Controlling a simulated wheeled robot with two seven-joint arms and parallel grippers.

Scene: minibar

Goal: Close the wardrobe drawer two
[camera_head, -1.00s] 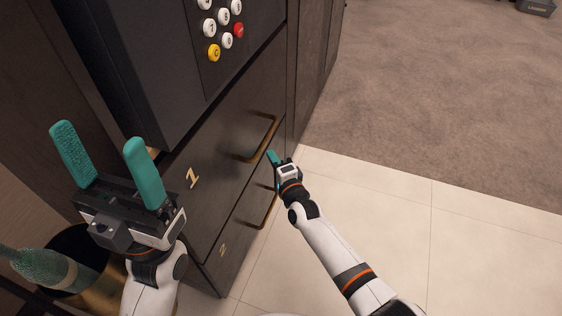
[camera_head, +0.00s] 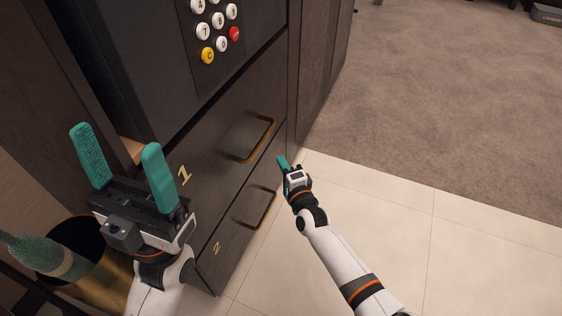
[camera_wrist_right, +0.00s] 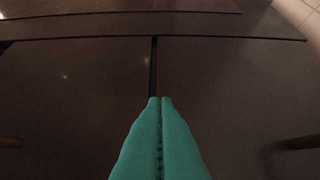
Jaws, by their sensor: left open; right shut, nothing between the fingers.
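Drawer two (camera_head: 238,232) is the lower dark drawer front, marked with a gold "2" (camera_head: 217,248) and fitted with a brass bar handle (camera_head: 262,210). It looks about flush with the front above; a small remaining gap cannot be told. My right gripper (camera_head: 283,162) is shut and empty, to the right of the drawer fronts near their right edge. In the right wrist view its teal fingers (camera_wrist_right: 160,135) are together before dark panels parted by a narrow seam; contact cannot be told. My left gripper (camera_head: 122,160) is open and empty, raised at the left.
Drawer one (camera_head: 222,150), with its own brass handle (camera_head: 262,125), is above. A keypad panel (camera_head: 217,30) is higher up. Pale floor tiles (camera_head: 400,230) lie clear at right.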

